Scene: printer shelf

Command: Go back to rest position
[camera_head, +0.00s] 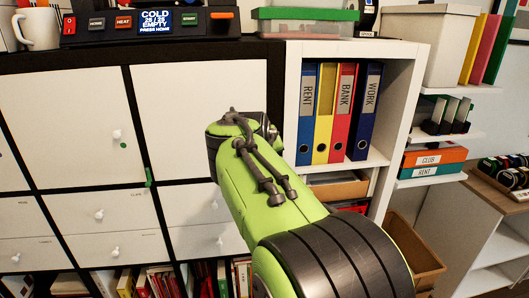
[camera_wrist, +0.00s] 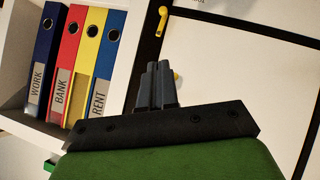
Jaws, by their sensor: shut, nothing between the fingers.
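My gripper (camera_wrist: 159,86) shows in the wrist view with its two dark fingers together and nothing between them. It points toward the front of the white cabinet (camera_wrist: 235,70), near the edge of the binder shelf. In the head view my green arm reaches forward in front of the cabinet (camera_head: 195,95), and the gripper itself is hidden behind the arm. I cannot tell how far the fingers are from the cabinet.
Several binders (camera_head: 336,110) stand in the open shelf to the right of my arm. A brown bin (camera_head: 415,250) is at the lower right. Small white knobs (camera_head: 117,134) stick out from the cabinet.

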